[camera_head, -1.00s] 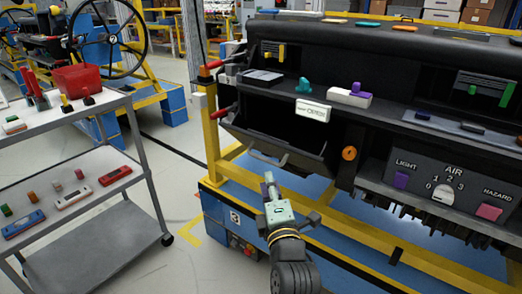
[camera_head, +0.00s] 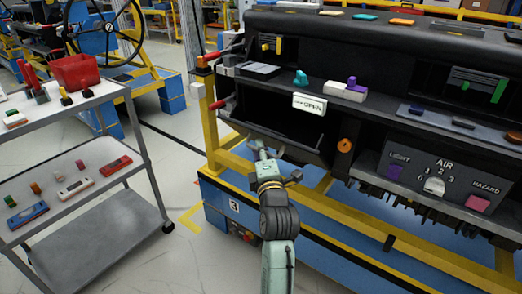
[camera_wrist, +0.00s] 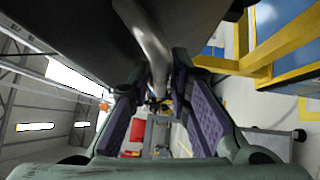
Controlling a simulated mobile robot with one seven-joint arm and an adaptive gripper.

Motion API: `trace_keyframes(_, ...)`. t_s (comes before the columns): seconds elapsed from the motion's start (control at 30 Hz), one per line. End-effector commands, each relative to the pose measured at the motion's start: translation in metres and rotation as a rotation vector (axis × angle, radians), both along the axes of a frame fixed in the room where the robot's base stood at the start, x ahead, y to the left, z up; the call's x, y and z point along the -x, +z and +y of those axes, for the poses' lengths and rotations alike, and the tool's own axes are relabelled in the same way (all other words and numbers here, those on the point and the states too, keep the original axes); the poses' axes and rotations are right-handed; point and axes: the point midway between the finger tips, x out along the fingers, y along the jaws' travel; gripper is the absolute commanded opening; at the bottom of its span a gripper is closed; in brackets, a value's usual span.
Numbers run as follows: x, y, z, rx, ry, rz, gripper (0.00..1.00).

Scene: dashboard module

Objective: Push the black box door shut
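The black box door (camera_head: 303,151) hangs open, tilted outward, below the dark compartment (camera_head: 285,119) at the left end of the dashboard. A pale metal bar handle runs along its outer side. My gripper (camera_head: 263,157) is at this handle, in front of the door's left part. In the wrist view, the handle (camera_wrist: 152,45) runs between my two purple-padded fingers (camera_wrist: 160,80). The fingers are spread apart, and I cannot tell whether either touches the bar. The dark door surface (camera_wrist: 80,35) fills the upper left there. My gripper hides part of the handle in the head view.
An OPEN sign (camera_head: 309,103) sits on the shelf edge above the compartment. An orange knob (camera_head: 344,145) is right of the door. A yellow frame (camera_head: 211,130) stands to the left, with a grey cart (camera_head: 100,215) beyond it. Open floor lies between them.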

Motion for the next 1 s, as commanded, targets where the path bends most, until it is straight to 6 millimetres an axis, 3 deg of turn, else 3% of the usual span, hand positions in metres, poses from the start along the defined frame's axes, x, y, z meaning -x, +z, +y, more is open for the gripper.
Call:
trace_keyframes(0.3, 0.0004, 0.0, -0.0002, 0.0, 0.0, 0.0, 0.0)
trace_keyframes(1.0, 0.0004, 0.0012, -0.0005, -0.003, 0.0, 0.002, 0.0)
